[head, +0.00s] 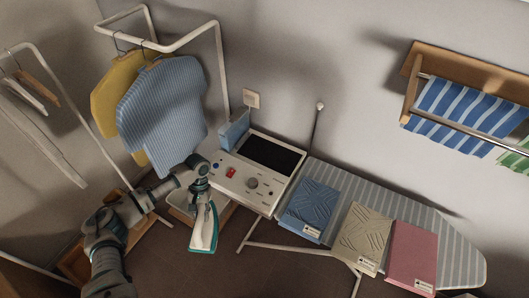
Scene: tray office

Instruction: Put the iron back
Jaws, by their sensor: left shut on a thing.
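The iron (203,228), white with a teal edge, hangs with its pointed end downward, left of the ironing board and in front of a white control unit (240,180). My left gripper (202,190) is shut on the iron at its upper end; the handle is mostly hidden by the gripper. The control unit has a dark flat plate (270,154) on top, which is bare, and a panel with a red switch and a knob. The iron is apart from the plate. My right gripper is not in view.
The striped ironing board (455,245) carries blue (312,208), beige (362,235) and pink (412,252) folded items. Yellow (118,85) and blue shirts (165,110) hang on a white rack behind my left arm. A towel rail (470,125) is on the wall at right.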

